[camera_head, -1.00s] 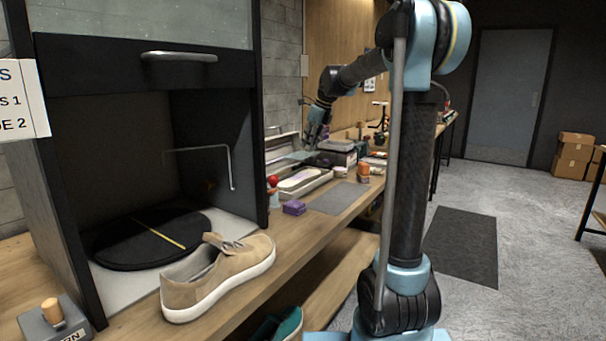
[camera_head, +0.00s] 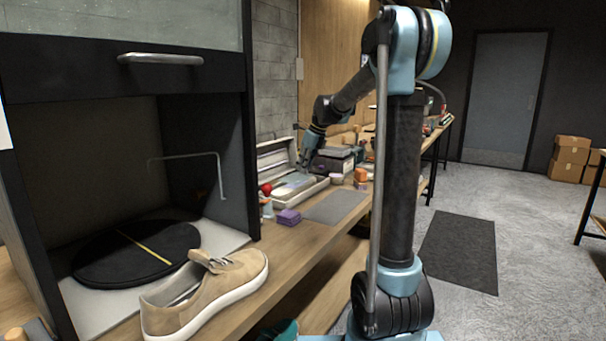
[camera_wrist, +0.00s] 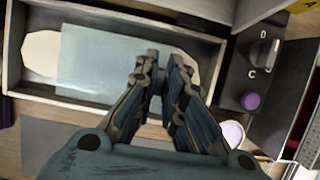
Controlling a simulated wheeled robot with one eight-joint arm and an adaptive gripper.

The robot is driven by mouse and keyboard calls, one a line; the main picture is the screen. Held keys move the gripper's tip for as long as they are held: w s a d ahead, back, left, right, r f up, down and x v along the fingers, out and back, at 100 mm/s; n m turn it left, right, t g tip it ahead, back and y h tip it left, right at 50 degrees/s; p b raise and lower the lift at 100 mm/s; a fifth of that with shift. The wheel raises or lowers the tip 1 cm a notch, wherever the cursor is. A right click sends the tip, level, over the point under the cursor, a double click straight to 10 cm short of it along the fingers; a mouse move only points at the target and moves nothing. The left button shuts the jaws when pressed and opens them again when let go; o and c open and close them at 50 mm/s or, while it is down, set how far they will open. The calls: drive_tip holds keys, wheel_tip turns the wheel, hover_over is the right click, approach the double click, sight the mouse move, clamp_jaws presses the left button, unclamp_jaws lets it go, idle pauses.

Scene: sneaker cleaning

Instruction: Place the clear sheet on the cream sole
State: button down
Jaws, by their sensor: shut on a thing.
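The cream sole (camera_wrist: 41,52) lies flat inside a light-walled open case; it shows at both ends of the clear sheet. The clear, bluish sheet (camera_wrist: 100,65) lies across the middle of the sole in the wrist view. I cannot tell whether it touches the sole. My gripper (camera_wrist: 165,65) is shut on the sheet's right edge, over the right part of the case. In the head view my gripper (camera_head: 304,166) is low over the case (camera_head: 314,190), and the sheet is hard to make out there.
A dark panel (camera_wrist: 262,75) with letters and a purple knob stands right of the case. A grey mat (camera_head: 335,207), a purple block (camera_head: 288,217) and a red ball (camera_head: 266,188) are on the bench. A tan sneaker (camera_head: 215,290) stands nearer, beside the open cabinet.

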wheel_tip(320, 180, down, 2)
drive_tip(key=shift+f, duration=0.2)
drive_tip(key=c, duration=1.7)
unclamp_jaws()
drive_tip(key=v, duration=1.2)
